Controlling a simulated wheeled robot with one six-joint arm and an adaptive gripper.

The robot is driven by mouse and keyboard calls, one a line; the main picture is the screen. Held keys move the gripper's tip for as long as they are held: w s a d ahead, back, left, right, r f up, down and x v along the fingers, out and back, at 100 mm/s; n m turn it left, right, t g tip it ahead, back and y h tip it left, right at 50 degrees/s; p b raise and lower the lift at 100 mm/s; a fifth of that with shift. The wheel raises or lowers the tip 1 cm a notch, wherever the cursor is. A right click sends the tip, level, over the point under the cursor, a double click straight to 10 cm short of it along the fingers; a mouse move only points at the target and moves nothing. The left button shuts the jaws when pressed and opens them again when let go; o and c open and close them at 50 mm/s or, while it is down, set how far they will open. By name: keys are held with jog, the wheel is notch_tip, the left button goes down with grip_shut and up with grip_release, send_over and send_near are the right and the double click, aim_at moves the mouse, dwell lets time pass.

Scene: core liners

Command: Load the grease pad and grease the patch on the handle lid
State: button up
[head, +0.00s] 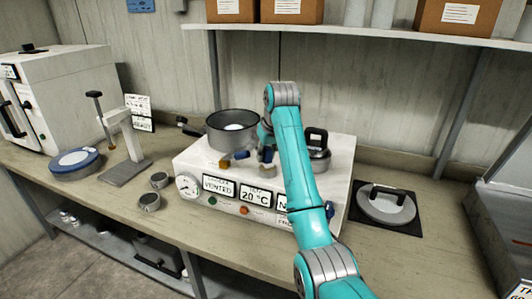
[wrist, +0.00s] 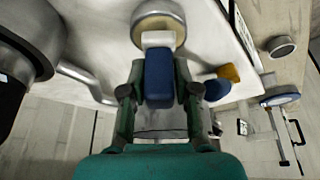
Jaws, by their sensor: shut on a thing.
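My gripper is shut on a grease pad, a blue block (wrist: 159,78) with a white pad face (wrist: 158,39). The gripper (wrist: 160,92) shows in the wrist view; in the head view my arm largely hides it. The white face is at the near edge of a tan disc with a metal rim (wrist: 158,22); I cannot tell whether they touch. A steel vessel with a black-handled lid (head: 317,147) stands on the white unit's right side. Another grey disc with a black handle (head: 387,206) lies on a dark mat. No grease patch is clear.
The white unit (head: 196,167) carries an open dark pan (head: 233,130) and a small orange block (head: 225,163). Small round cups (head: 150,201) stand on the bench before it. Left are a stand (head: 126,165) and a blue-rimmed disc (head: 75,161). A shelf (head: 370,33) runs above.

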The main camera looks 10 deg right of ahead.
jog(key=shift+f, duration=0.45)
dwell(1.4)
jog(key=shift+r, duration=3.5)
